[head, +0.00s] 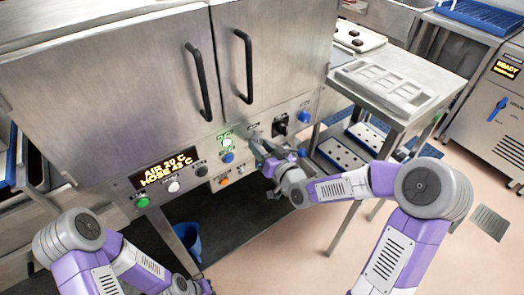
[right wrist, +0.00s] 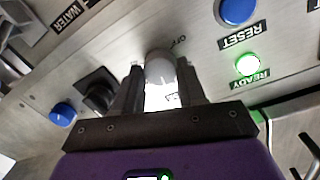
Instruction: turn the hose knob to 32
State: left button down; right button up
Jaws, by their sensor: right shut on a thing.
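A pale grey round knob (right wrist: 160,68) on the steel control panel sits between the fingers of my right gripper (right wrist: 160,90) in the right wrist view. The gripper is shut on it. Its label is mostly hidden, so I cannot read a name or setting. In the head view my right gripper (head: 258,146) reaches the panel from the right and covers most of the knob. The display (head: 164,167) on the panel shows AIR 20 C and HOSE, apparently 45 C. Only part of my left arm shows at bottom left; its gripper is out of view.
A black knob (head: 280,126) is right of the held knob. A blue RESET button (right wrist: 238,10) and a lit green READY lamp (right wrist: 247,65) are on its other side. Two door handles (head: 198,82) project above the panel. A steel table (head: 420,112) stands to the right.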

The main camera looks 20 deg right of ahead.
jog(key=shift+n, duration=0.5)
jog(key=o, duration=1.1)
jog(key=shift+c, duration=0.2)
jog(key=p+v, duration=0.1)
jog(key=v, duration=0.6)
jog(key=shift+s, duration=0.35)
